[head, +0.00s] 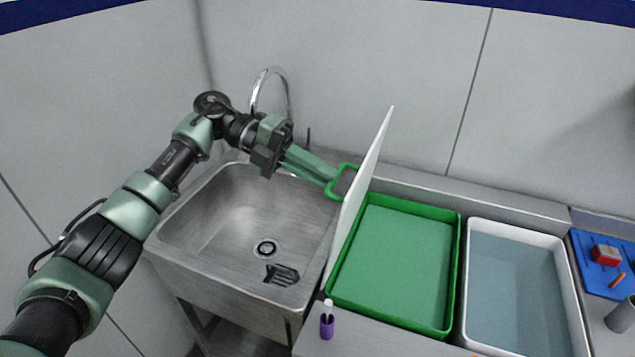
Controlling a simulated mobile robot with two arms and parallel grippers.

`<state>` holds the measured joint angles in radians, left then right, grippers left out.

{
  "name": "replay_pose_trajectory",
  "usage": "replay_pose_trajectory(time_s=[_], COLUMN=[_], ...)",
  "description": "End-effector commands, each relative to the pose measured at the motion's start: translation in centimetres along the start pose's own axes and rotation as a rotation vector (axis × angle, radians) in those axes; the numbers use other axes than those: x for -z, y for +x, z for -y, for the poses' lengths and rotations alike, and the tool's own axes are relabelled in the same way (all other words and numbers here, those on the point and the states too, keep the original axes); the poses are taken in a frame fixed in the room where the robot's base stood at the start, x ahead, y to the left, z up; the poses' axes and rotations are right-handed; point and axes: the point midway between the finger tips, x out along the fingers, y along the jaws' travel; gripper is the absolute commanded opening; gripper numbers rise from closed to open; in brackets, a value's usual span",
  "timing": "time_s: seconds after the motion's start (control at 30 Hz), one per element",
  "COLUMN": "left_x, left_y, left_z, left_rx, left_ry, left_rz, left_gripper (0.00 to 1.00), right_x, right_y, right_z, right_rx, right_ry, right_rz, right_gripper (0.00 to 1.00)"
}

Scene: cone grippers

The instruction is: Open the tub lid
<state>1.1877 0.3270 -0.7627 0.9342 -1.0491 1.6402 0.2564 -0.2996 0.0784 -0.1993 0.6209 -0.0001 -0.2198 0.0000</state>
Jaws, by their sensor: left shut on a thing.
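The green tub (452,270) stands on the counter right of the sink, its inside open to view. Its white lid (362,190) stands steeply up along the tub's left edge, leaning a little to the right at the top. A green loop handle (332,193) sticks out from the lid's left face. My left gripper (328,176) reaches over the sink from the left and is shut on the lid handle. My right gripper is not in view.
The metal sink (190,222) with a curved tap (270,72) lies left of the tub. A white tub (570,290) stands close on the right. A purple bottle (327,324) stands at the counter's front. A blue board (590,280) holds small items at far right.

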Motion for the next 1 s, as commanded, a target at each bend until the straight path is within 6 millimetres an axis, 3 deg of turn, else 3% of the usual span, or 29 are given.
replay_pose_trajectory(time_s=[0.2, 0.67, 0.7, 0.77, 1.0], left_x=[0.01, 0.01, 0.01, 0.01, 0.01], left_y=[-0.31, -0.41, -0.41, -0.41, -0.4], left_z=[-0.47, -0.46, -0.46, -0.46, -0.45], left_rx=[0.051, 0.061, 0.06, 0.06, 0.06], left_ry=[0.0, -0.001, -0.001, -0.001, -0.001], left_rz=[0.0, 0.0, 0.0, 0.0, 0.0], left_gripper=[0.0, 0.0, 0.19, 0.33, 0.33], right_x=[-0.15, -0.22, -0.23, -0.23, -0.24], right_y=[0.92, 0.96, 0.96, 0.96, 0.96], right_z=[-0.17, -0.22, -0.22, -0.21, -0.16], right_rx=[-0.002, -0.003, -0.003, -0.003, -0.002], right_ry=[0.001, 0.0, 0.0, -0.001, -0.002], right_rz=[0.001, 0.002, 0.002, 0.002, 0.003], right_gripper=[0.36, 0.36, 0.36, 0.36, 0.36])
